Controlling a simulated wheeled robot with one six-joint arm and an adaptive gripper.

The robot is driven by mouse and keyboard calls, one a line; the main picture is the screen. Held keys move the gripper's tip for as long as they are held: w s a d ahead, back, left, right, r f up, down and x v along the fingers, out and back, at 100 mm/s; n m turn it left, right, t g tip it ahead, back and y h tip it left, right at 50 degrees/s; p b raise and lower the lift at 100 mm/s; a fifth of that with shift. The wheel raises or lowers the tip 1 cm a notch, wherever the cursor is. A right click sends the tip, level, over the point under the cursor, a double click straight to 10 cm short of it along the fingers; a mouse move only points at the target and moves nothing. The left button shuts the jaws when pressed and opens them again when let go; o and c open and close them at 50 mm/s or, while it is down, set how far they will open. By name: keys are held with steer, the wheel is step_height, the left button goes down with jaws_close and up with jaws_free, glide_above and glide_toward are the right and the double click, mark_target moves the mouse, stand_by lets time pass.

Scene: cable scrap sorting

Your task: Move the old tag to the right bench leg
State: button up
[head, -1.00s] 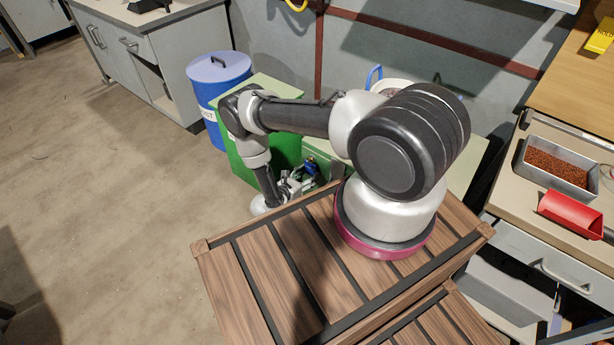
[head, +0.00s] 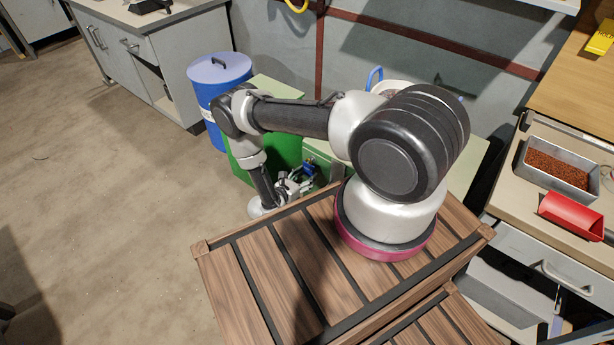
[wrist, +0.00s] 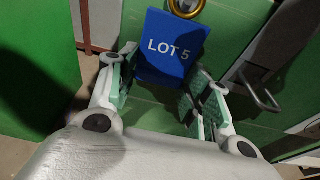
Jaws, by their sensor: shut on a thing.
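A blue tag (wrist: 172,45) with white "LOT 5" lettering shows in the wrist view, in front of a green surface. It is the only tag I can make out; a small blue patch by my gripper shows in the head view (head: 311,167). My gripper (wrist: 167,88) is shut on the tag, with its green-padded fingers at the tag's lower sides. A brass ring (wrist: 187,7) is at the tag's top edge; I cannot tell if they touch. In the head view my gripper (head: 293,186) is low beside the green furniture. I cannot identify the right bench leg.
A metal handle (wrist: 262,92) sticks out of the green surface right of my gripper. A blue drum (head: 218,85) stands behind the green box (head: 270,150). A grey tray of brown granules (head: 557,163) and a red scoop (head: 572,213) lie right. The floor at left is clear.

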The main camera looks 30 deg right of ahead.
steer(key=shift+f+v, duration=0.15)
steer(key=shift+v, duration=1.05)
steer(key=shift+f+v, duration=0.15)
steer(key=shift+v, duration=1)
steer(key=shift+a, duration=0.1)
steer(key=w+a+r+n+t+y, duration=0.1)
steer(key=w+r+t, duration=0.1)
steer(key=r, duration=0.8)
steer(key=w+a+r+n+t, duration=0.1)
steer(key=w+a+r+n, duration=0.1)
steer(key=r, duration=0.7)
steer(key=shift+w+a+r+t+y, duration=0.15)
steer(key=shift+w+r+t+y, duration=0.25)
steer(key=shift+w, duration=0.2)
steer(key=w+r, duration=0.1)
steer(key=r, duration=0.6)
steer(key=w+r, duration=0.2)
steer(key=r, duration=0.5)
steer(key=w+r, duration=0.1)
steer(key=r, duration=0.5)
steer(key=shift+w+a+r, duration=0.25)
steer(key=shift+a+r, duration=0.05)
steer(key=shift+r, duration=0.1)
steer(key=shift+s, duration=0.15)
